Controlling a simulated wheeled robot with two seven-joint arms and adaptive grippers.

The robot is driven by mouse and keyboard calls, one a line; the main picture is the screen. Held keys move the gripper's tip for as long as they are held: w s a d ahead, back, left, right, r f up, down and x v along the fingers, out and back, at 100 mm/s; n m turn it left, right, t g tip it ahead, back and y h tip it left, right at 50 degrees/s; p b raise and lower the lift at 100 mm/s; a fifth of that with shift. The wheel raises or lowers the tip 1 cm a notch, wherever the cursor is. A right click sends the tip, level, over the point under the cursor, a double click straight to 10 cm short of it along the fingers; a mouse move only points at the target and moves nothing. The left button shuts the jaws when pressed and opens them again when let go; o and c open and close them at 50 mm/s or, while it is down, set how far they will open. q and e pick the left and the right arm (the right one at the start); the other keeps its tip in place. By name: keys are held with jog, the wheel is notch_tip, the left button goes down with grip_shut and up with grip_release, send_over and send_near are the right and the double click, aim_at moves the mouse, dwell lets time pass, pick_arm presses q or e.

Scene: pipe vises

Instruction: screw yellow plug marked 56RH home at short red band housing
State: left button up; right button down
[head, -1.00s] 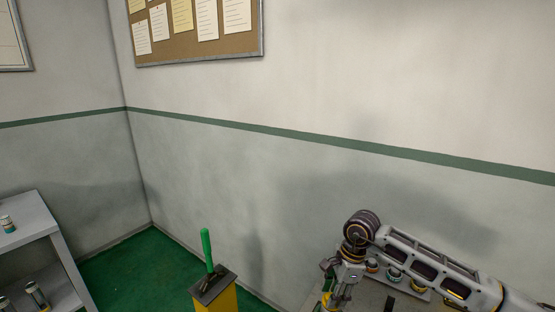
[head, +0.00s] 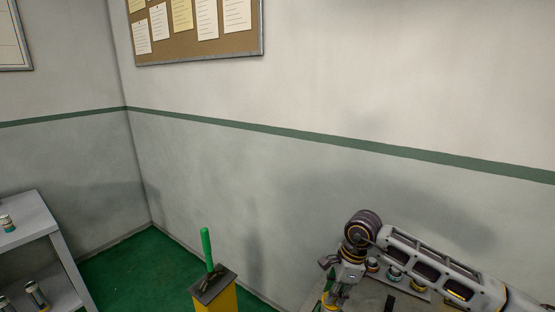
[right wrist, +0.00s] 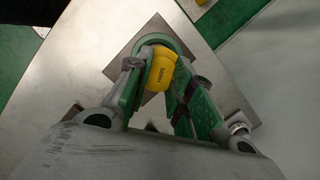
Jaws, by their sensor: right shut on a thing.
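The yellow plug (right wrist: 161,68), with small dark lettering that looks like 56RH, sits between the green fingers of my right gripper (right wrist: 164,76) in the right wrist view. The fingers are shut on it. Just beyond the plug is a rounded green-rimmed part (right wrist: 172,39) above a grey square plate; whether the plug touches it is unclear. In the head view my right gripper (head: 335,294) points down at the bottom edge, low over a table, with a bit of yellow under it. No red band shows, so I cannot tell the housing. My left gripper is not in view.
A grey tabletop (right wrist: 50,110) lies under the right gripper. Several round banded parts (head: 394,273) sit beside my right arm. A yellow post with a green handle (head: 207,250) stands to the left. A grey shelf (head: 30,215) stands at the far left.

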jog(key=shift+s+f+m+b, duration=0.1)
jog(key=shift+m+b, duration=0.25)
jog(key=shift+m, duration=0.85)
jog(key=shift+m+t, duration=0.3)
jog(key=shift+m, duration=0.1)
jog(key=shift+m, duration=0.4)
jog(key=shift+m+b, duration=0.35)
jog(key=shift+m, duration=0.65)
jog(key=shift+s+m+t+h+b, duration=0.1)
jog(key=shift+m+t+h+b, duration=0.25)
jog(key=shift+m, duration=0.65)
